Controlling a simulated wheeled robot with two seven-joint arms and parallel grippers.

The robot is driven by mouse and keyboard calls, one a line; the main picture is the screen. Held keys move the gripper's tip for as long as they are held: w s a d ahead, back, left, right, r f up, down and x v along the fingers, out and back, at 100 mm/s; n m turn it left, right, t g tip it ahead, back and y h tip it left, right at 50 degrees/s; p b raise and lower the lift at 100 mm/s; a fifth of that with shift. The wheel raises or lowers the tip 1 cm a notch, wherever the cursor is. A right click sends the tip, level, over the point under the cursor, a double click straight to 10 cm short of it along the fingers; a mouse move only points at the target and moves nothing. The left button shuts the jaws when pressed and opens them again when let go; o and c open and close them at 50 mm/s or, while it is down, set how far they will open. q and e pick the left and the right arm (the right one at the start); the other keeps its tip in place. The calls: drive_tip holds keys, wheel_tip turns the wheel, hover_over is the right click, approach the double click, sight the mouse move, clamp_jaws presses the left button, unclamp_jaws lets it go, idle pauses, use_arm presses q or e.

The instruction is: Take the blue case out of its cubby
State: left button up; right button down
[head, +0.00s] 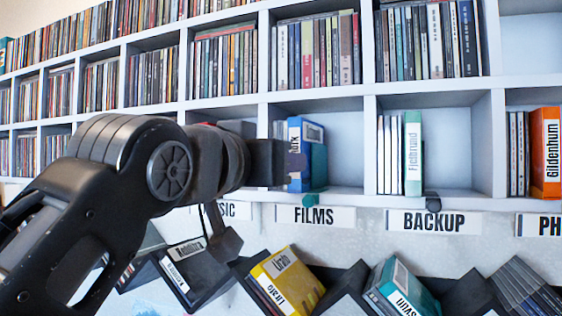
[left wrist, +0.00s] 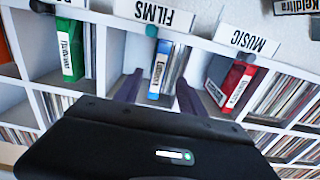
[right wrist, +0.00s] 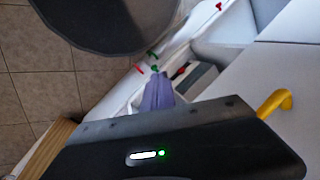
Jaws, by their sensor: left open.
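The blue case (head: 312,133) stands upright in the cubby above the FILMS label (head: 315,216), beside several thin cases. My left gripper (head: 286,162) is at the front of this cubby and hides part of the case in the head view. In the left wrist view, which is upside down, the blue case (left wrist: 160,72) lies between the two spread fingers of the left gripper (left wrist: 158,93). The gripper is open; whether a finger touches the case I cannot tell. My right gripper (right wrist: 158,93) shows only in its own wrist view, fingers together with nothing seen between them.
A green-and-white case (head: 412,155) stands in the cubby above the BACKUP label (head: 433,222). A red case (left wrist: 232,84) stands in the MUSIC cubby. An orange case (head: 546,152) is at the far right. Tilted bins below hold a yellow case (head: 287,281) and a teal case (head: 405,288).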

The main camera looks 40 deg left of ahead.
sight(308, 156)
use_arm(q)
drive_tip(key=p+x, duration=0.2)
drive_tip(key=x, duration=0.5)
drive_tip(key=shift+w+p, duration=0.3)
drive_tip(key=shift+w, duration=0.05)
clamp_jaws()
idle(0.5)
